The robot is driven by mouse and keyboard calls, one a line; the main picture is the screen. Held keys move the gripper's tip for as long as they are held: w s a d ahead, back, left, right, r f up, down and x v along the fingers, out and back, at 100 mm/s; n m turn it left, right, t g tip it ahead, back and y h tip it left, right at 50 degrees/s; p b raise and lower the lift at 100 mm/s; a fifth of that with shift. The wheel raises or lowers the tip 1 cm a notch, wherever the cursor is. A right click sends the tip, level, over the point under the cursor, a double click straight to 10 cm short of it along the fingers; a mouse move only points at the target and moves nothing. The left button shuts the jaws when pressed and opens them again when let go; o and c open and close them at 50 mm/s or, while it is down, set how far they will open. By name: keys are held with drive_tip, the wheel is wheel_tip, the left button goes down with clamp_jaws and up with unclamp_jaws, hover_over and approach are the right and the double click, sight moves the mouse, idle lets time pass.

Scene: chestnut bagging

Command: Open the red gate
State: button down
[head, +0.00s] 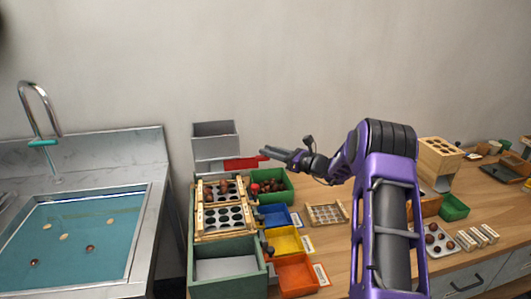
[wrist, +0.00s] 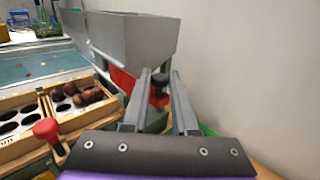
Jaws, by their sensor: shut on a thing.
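The red gate (head: 242,163) is a flat red plate sticking out to the right from under the grey hopper (head: 215,140). In the wrist view the gate (wrist: 122,80) shows under the hopper (wrist: 130,38), partly hidden by my left finger, and a bit of red shows between the fingers. My gripper (head: 265,153) is at the gate's right end. In the wrist view my gripper (wrist: 158,85) has its fingers on either side of a dark knob (wrist: 160,79) at the gate, shut on it.
A wooden tray with round holes (head: 223,217) and several chestnuts stands below the hopper. A red knob (wrist: 46,130) rises beside it. A green bin (head: 283,196) with chestnuts, a blue bin (head: 276,222) and a yellow bin (head: 290,245) lie to the right. The wall is behind.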

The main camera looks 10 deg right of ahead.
drive_tip(key=c, duration=0.7)
unclamp_jaws()
drive_tip(key=shift+c, duration=0.2)
drive_tip(key=v, duration=1.7)
drive_tip(key=shift+s, duration=0.2)
drive_tip(key=shift+d+r, duration=0.1)
drive_tip(key=shift+d, duration=0.05)
